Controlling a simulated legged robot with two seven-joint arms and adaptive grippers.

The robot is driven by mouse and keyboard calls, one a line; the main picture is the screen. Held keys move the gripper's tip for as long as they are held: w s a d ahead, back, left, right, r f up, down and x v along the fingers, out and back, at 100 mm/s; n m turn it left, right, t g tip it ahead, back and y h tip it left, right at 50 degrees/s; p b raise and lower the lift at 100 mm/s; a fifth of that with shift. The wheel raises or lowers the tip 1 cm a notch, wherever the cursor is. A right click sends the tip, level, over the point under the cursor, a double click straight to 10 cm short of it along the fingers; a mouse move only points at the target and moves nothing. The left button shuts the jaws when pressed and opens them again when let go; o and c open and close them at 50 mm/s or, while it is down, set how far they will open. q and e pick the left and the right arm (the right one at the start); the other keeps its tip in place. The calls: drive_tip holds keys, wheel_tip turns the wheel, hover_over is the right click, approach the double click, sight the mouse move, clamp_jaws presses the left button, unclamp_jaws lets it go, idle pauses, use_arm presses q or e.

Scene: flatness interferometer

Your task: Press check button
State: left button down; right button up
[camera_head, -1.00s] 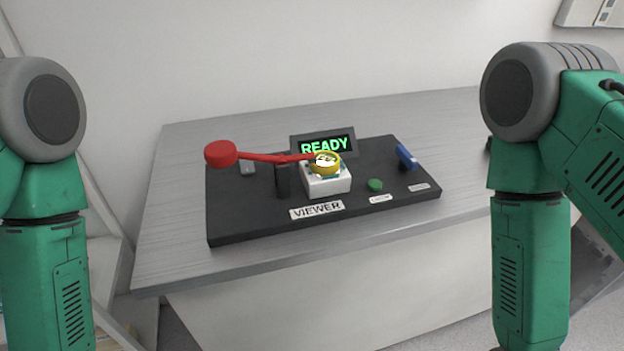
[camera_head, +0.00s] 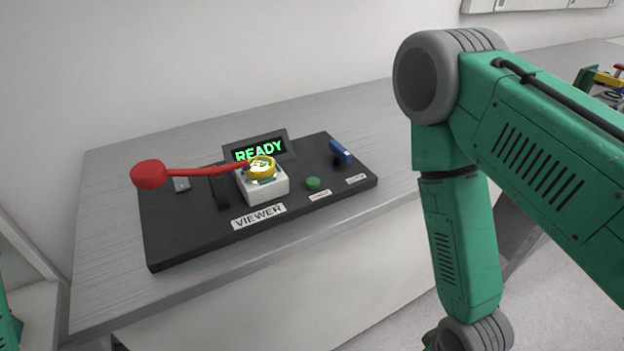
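The green check button (camera_head: 313,183) is a small round knob on the black viewer board (camera_head: 190,236), right of the white block (camera_head: 265,187). A small label lies in front of it, too small to read. The display (camera_head: 259,149) behind shows READY in green. A red arm with a round red knob (camera_head: 149,174) reaches across to a yellow ring (camera_head: 263,170) on top of the white block. A blue switch (camera_head: 341,152) sits at the board's right back. My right arm stands right of the board, apart from it. Neither gripper shows.
The board rests on a grey table (camera_head: 120,282) against a white wall. Bare tabletop lies left of and in front of the board. Several colored items (camera_head: 605,80) stand at the far right, partly behind my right arm.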

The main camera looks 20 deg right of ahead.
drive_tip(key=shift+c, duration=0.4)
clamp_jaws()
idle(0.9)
